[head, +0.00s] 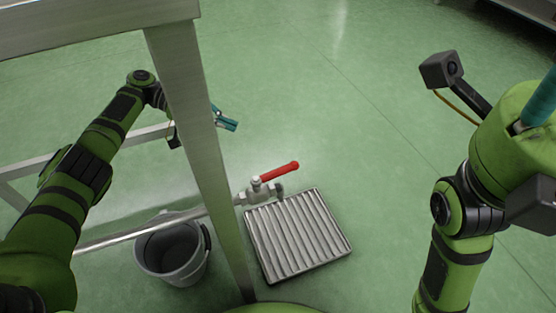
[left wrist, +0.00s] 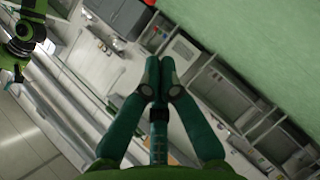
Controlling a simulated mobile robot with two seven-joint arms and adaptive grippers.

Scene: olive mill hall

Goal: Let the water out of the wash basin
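A valve (head: 262,190) with a red lever (head: 280,171) sits at the end of a metal pipe (head: 150,228) in the head view. The lever points up and right, roughly in line with the pipe. A short outlet bends down over the ribbed floor grate (head: 297,236); I see no water flowing. The steel structure (head: 90,25) at top left may be the basin; its inside is hidden. My left gripper (head: 232,124) is beyond the steel leg, above and left of the lever, apart from it. In the left wrist view its fingertips (left wrist: 162,72) meet, empty. My right gripper (head: 541,102) shows only partly at the right edge.
A grey bucket (head: 172,252) stands under the pipe, left of the grate. A steel leg (head: 196,120) stands between my left forearm and the valve. The green floor (head: 370,140) right of the valve is clear.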

